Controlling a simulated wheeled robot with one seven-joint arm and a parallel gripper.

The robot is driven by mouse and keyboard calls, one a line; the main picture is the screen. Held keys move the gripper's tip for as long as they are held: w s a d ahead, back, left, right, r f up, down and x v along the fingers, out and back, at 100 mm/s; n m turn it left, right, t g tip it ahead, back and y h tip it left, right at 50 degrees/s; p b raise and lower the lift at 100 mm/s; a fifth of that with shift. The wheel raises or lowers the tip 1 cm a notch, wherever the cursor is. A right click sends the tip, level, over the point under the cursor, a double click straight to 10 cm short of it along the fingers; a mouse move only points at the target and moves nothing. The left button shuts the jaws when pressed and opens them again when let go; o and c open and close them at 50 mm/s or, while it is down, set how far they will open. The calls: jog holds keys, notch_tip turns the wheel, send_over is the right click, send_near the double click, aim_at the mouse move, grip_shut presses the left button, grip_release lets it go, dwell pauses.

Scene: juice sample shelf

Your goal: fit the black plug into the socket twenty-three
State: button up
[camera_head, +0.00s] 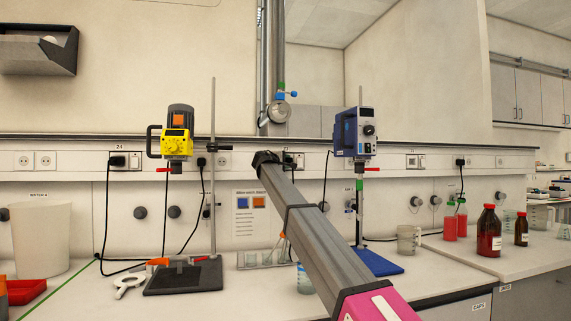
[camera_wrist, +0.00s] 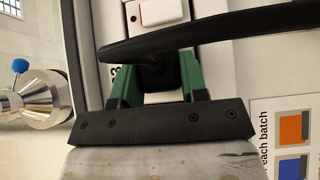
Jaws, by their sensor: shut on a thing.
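In the wrist view my gripper (camera_wrist: 157,82), with green fingers, is shut on the black plug (camera_wrist: 155,72). The plug lies against the pale wall panel, and its thick black cable (camera_wrist: 230,34) crosses in front. Beside the left finger a label ending in "3" partly shows. The face of the socket is hidden behind the plug and fingers, so I cannot tell whether the plug is seated. In the head view the socket plate twenty-three (camera_head: 299,158) shows just right of my arm's far end. My gripper is hardly distinguishable there.
A white switch (camera_wrist: 152,12) with a red mark adjoins the socket. A metal valve (camera_wrist: 38,98) with a blue knob is at the left of the wrist view. A yellow stirrer (camera_head: 178,135) and a blue stirrer (camera_head: 356,132) stand either side of my arm. Socket 24 (camera_head: 134,161) holds another plug.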

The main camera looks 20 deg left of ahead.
jog(key=shift+w+a, duration=0.2)
jog(key=shift+w, duration=0.05)
dwell(0.4)
jog(key=o, duration=1.2)
jog(key=shift+w, duration=0.1)
jog(key=shift+c, duration=0.2)
